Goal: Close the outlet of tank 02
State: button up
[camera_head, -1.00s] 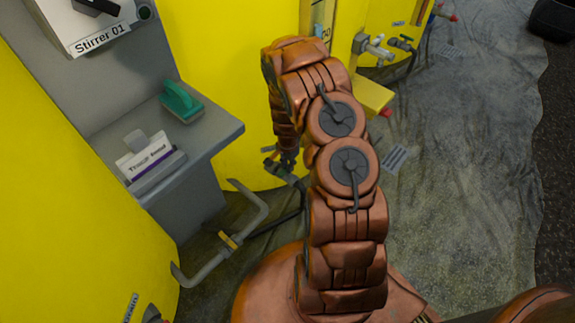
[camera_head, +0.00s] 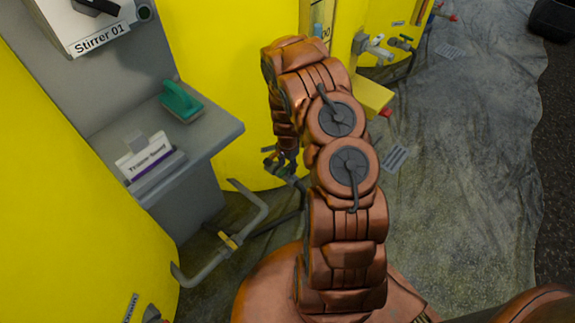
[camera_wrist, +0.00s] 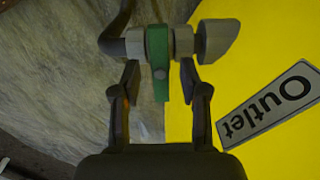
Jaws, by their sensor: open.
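The outlet valve has a green lever (camera_wrist: 158,60) on a grey fitting (camera_wrist: 184,41), beside a tilted "Outlet" label (camera_wrist: 270,103) on a yellow tank (camera_wrist: 285,35). In the wrist view the lever crosses the line of the pipe and its free end points toward my wrist. My gripper (camera_wrist: 159,72) is open, one finger on each side of the lever, with visible gaps on both sides. In the head view my gripper (camera_head: 287,157) is at the low pipework by the yellow tank (camera_head: 235,130), mostly hidden by my arm. The tank's number is not readable.
A grey shelf (camera_head: 215,132) with a green-handled tool (camera_head: 181,102) and a labelled box (camera_head: 150,166) stands left of my arm. A bent grey pipe (camera_head: 215,262) juts out below it. More valves (camera_head: 375,48) are farther back.

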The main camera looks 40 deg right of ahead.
notch_tip(320, 180, up, 12)
dwell(0.8)
jog(key=shift+r, duration=0.1)
dwell(0.3)
notch_tip(320, 180, up, 14)
jog(key=n+p, duration=0.2)
jog(key=p, duration=0.4)
send_over(287, 168)
jog(key=s+a, duration=0.2)
jog(key=a, duration=0.2)
jog(key=s+a+r+n+p, duration=0.2)
jog(key=s+a+r+p, duration=0.1)
jog(key=r, duration=0.4)
jog(key=s+a+r+n+p, duration=0.1)
jog(key=s+a+r+p, duration=0.25)
jog(key=r, duration=0.45)
jog(key=s+a+r+n+p, duration=0.2)
jog(key=a+r+p, duration=0.15)
jog(key=r, duration=0.35)
jog(key=s+a+r+n+g+p, duration=0.1)
jog(key=s+a+r+n+p, duration=0.2)
jog(key=s+r+p, duration=0.4)
jog(key=s+a+r+n+p, duration=0.4)
jog(key=s+r+p, duration=0.3)
jog(key=s+r, duration=0.6)
notch_tip(287, 168, up, 3)
jog(key=shift+s+a+n+g, duration=0.15)
jog(key=shift+s+n+g, duration=0.25)
jog(key=shift+n, duration=0.4)
jog(key=shift+a, duration=0.1)
